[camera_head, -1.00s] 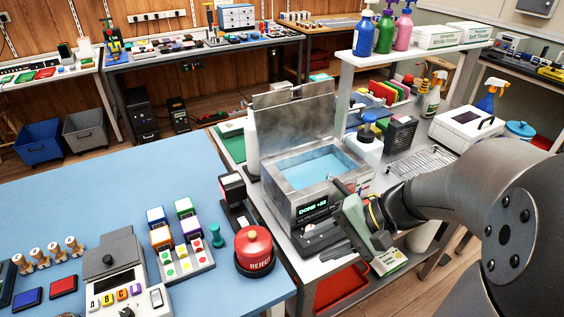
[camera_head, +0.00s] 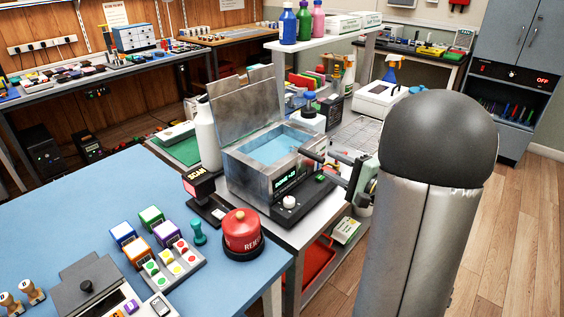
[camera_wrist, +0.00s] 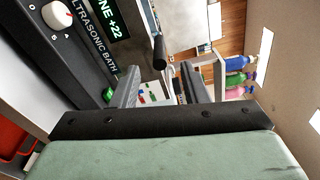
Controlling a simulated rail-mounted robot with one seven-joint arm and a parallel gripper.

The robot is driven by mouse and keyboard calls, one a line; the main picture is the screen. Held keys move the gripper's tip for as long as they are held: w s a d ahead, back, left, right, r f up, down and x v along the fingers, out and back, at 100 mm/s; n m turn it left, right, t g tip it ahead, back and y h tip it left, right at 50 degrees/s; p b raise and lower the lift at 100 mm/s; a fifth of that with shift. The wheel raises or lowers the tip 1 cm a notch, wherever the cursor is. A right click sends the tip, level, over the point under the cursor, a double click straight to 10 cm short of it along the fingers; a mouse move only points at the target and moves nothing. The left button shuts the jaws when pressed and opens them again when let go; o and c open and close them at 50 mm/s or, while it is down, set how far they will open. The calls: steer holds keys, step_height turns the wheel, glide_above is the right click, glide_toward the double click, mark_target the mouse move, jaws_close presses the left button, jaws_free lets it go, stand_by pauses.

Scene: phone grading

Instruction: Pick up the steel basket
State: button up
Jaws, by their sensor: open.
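The ultrasonic bath (camera_head: 247,176) is a steel tank with its lid raised and blue liquid inside. No steel basket can be clearly made out; any basket in the bath is hidden by the tank walls and liquid. My gripper (camera_head: 320,167) is at the bath's right front corner, with its green body to the right. In the wrist view, its two grey fingers (camera_wrist: 160,78) are apart with nothing held between them. A black rounded rod (camera_wrist: 159,51) stands near the gap between the fingertips; it could be a handle, but I cannot tell what it belongs to.
The bath's control panel with a white knob (camera_head: 289,202) lies just below my gripper. A white bottle (camera_head: 206,135) stands left of the bath. A wire rack (camera_head: 366,134) lies on the bench behind.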

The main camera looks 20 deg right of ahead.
mark_target(299, 148)
steer(key=p+x, duration=0.1)
steer(key=x, duration=0.6)
steer(key=shift+w+a, duration=0.1)
steer(key=shift+a, duration=0.15)
steer(key=shift+r, duration=0.1)
jaws_close()
